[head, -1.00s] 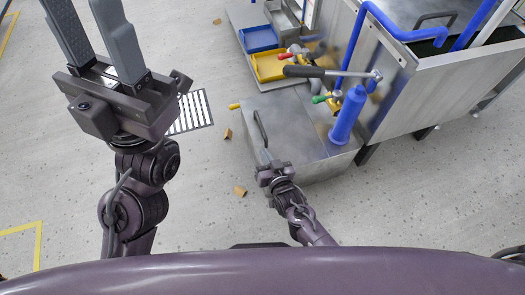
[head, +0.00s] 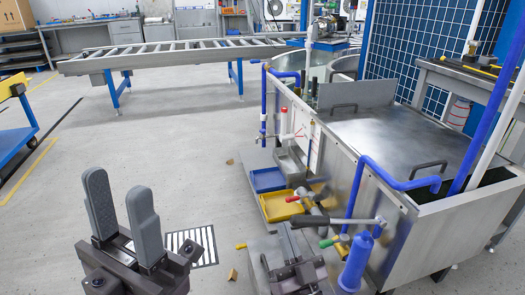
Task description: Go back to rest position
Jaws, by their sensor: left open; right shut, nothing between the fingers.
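My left gripper (head: 118,190) is in the lower left of the head view. Its two grey fingers point up and stand apart, with nothing between them. My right gripper (head: 286,236) is low in the middle, over the metal box beside the test station. Its fingers look shut and empty, pointing away from me. Most of both arms is below the picture edge.
A blue cylinder (head: 355,263) and a long lever (head: 335,221) are close right of my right gripper. Blue (head: 268,180) and yellow (head: 281,206) trays lie beyond it. A steel tank (head: 372,205) stands at right. Floor at left is open; a roller conveyor (head: 190,53) stands behind.

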